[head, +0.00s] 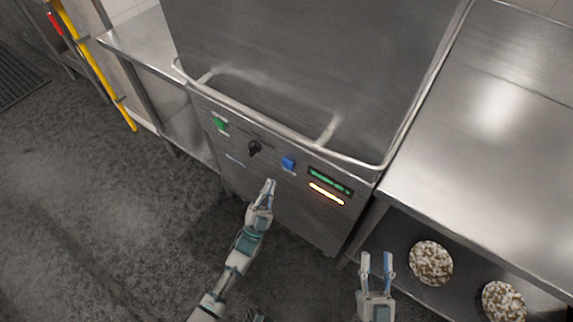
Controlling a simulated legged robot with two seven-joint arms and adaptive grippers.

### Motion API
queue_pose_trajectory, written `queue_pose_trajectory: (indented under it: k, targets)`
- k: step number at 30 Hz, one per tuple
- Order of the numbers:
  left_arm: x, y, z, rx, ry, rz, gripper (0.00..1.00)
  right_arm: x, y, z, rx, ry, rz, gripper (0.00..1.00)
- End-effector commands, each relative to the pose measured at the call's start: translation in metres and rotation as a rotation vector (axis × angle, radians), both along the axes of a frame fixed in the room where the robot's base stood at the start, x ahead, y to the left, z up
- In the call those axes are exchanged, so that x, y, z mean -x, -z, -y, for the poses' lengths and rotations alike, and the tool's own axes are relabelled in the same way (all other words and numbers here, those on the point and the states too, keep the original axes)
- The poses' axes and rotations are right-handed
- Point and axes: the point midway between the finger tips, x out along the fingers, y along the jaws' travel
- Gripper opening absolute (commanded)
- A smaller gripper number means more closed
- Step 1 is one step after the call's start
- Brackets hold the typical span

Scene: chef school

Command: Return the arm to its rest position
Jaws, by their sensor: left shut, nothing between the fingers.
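My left gripper (268,188) is shut and empty. It is raised in front of the lower front panel of a steel machine (290,62), a little below the blue button (288,163). A gap or contact with the panel cannot be told from this view. My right gripper (376,262) is at the lower right, with its two fingers apart and nothing between them. It is in front of the right counter's lower shelf.
The machine's panel has a green button (221,124), a black knob (254,147) and a lit display (330,181). A steel counter (480,150) stands right, with two round speckled items (431,263) on its lower shelf. Open floor (90,210) lies left.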

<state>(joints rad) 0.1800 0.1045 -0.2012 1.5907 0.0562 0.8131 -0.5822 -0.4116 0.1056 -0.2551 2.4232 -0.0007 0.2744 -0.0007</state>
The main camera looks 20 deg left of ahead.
Motion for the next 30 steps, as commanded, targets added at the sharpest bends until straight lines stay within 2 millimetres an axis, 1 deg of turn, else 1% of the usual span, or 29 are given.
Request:
queue_pose_trajectory:
  k: [16, 19, 20, 23, 27, 30]
  targets:
    - [0.0, 0.0, 0.0, 0.0, 0.0, 0.0, 0.0, 0.0, 0.0, 0.0, 0.0, 0.0, 0.0, 0.4]
    - [0.004, 0.002, 0.002, 0.01, 0.015, -0.028, 0.0, -0.001, 0.003, 0.0, 0.004, 0.0, -0.014, 0.4]
    - [0.008, 0.003, 0.004, 0.019, 0.028, -0.049, 0.0, -0.002, 0.005, 0.0, 0.008, 0.0, -0.026, 0.4]
    - [0.027, 0.01, 0.011, 0.069, 0.089, -0.173, 0.0, -0.006, 0.018, -0.001, 0.026, 0.0, -0.089, 0.4]
    - [0.06, 0.016, 0.021, 0.165, 0.175, -0.376, 0.0, -0.012, 0.039, -0.001, 0.057, 0.0, -0.195, 0.4]
    - [0.08, 0.018, 0.024, 0.228, 0.214, -0.494, 0.0, -0.014, 0.052, -0.001, 0.075, 0.0, -0.257, 0.4]
